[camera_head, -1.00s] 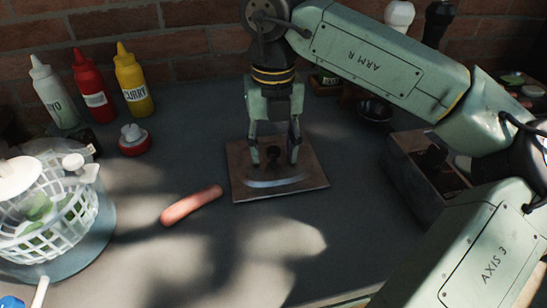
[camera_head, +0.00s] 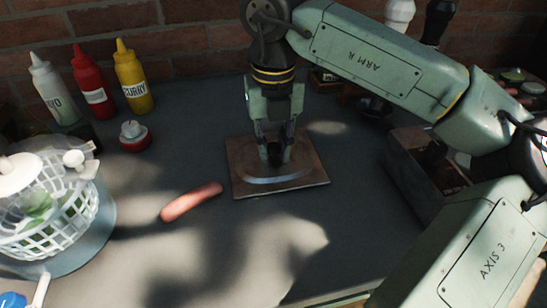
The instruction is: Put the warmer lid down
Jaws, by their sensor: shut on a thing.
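The warmer lid (camera_head: 310,172), a flat brownish square plate with a dark knob and a shiny curved mark, lies on the grey tabletop in the middle of the view. It looks level and appears to rest on the table. My gripper (camera_head: 275,156) points straight down over it, its fingers closed around the knob. The fingers hide most of the knob. The wrist and upper fingers cover part of the plate's far edge.
A sausage (camera_head: 191,202) lies just left of the lid. A metal box (camera_head: 421,183) stands to the right. Sauce bottles (camera_head: 133,77) and a red-based dispenser (camera_head: 134,136) stand at back left. A salad spinner (camera_head: 55,215) is at far left. The table in front is clear.

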